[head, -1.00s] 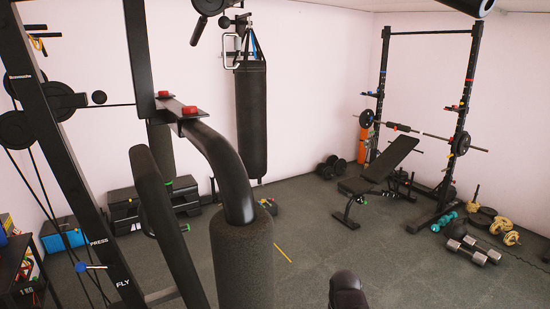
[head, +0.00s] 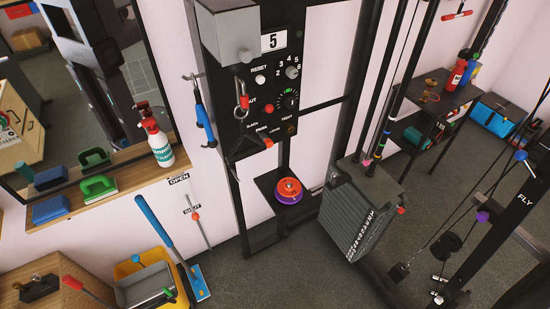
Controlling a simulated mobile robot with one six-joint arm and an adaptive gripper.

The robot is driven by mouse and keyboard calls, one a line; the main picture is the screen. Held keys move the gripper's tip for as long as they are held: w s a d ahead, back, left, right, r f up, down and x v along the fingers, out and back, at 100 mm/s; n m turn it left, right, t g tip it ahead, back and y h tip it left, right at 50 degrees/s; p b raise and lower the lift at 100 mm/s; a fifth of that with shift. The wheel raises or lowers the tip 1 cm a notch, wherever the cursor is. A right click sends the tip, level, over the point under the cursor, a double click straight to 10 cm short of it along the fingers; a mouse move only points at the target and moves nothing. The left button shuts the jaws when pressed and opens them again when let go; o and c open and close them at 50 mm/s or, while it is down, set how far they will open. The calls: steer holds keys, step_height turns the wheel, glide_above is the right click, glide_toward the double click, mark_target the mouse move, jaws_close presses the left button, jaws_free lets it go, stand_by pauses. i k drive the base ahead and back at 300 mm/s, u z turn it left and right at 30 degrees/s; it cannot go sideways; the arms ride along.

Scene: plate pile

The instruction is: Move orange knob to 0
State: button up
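Several orange or red knob-like parts show, and I cannot tell which is the task's orange knob. A black panel (head: 250,145) has a small orange-red knob (head: 268,142) low on it, beside small lettering. A display (head: 273,39) above reads 5. An orange round piece (head: 289,186) lies on a purple disc (head: 308,191) on a low black shelf. An orange tip (head: 195,216) is on a wall rod near an OPEN label. My gripper is not in view.
A wooden ledge (head: 120,184) at left holds a spray bottle (head: 157,140). A yellow bucket (head: 124,271) and blue-handled mop (head: 155,222) stand below. A dark weight stack (head: 352,212) and cables stand right of the panel. Some grey floor in front is clear.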

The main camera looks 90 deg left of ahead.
mark_target(269, 142)
steer(key=z, duration=0.15)
steer(key=k, duration=1.05)
steer(key=u, duration=2.4)
steer(key=k, duration=0.2)
steer(key=u, duration=1.75)
